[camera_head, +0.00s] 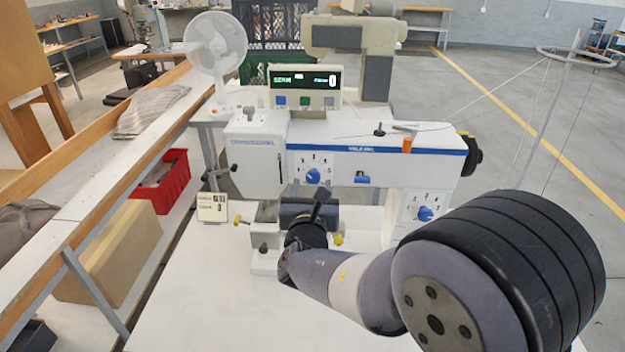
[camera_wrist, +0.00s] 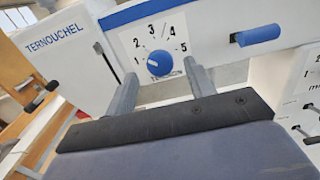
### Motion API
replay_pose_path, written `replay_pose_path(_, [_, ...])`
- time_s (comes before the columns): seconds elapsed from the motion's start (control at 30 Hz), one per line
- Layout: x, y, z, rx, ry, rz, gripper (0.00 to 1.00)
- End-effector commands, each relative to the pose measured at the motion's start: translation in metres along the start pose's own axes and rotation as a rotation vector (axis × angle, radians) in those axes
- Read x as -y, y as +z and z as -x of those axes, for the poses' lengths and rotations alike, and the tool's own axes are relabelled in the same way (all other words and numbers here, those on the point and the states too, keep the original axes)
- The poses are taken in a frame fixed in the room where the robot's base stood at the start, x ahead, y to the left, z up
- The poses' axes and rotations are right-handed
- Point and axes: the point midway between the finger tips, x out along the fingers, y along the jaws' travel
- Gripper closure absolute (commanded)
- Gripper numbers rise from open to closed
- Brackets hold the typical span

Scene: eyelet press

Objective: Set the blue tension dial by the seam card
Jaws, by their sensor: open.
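The blue tension dial (camera_head: 313,176) sits on a white scale plate on the front of the white sewing machine (camera_head: 375,136). In the wrist view the dial (camera_wrist: 159,63) is round with a white pointer line, with numbers 1 to 5 around it. The word below the dial is partly readable. My gripper (camera_wrist: 160,85) is open, its two grey fingers on either side of the dial in the picture. I cannot tell whether they touch it. The seam card (camera_head: 212,207) stands left of the machine; its small print is hard to read.
A second blue dial (camera_head: 425,214) sits on the machine's right column. A blue lever (camera_wrist: 258,35) is right of the tension dial. A display box (camera_head: 305,87) and a white fan (camera_head: 216,45) stand behind. The white tabletop (camera_head: 190,300) is clear at front left.

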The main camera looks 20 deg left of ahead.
Motion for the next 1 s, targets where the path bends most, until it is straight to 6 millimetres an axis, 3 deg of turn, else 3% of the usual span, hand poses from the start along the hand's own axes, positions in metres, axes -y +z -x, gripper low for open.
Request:
replay_pose_path(0.2, [0.0,0.0,-0.017,0.0,-0.001,0.001,0.49])
replay_pose_path(0.5, [0.0,0.0,-0.018,0.0,0.0,0.0,0.49])
replay_pose_path(1.0, [0.0,0.0,-0.018,0.0,0.0,0.0,0.9])
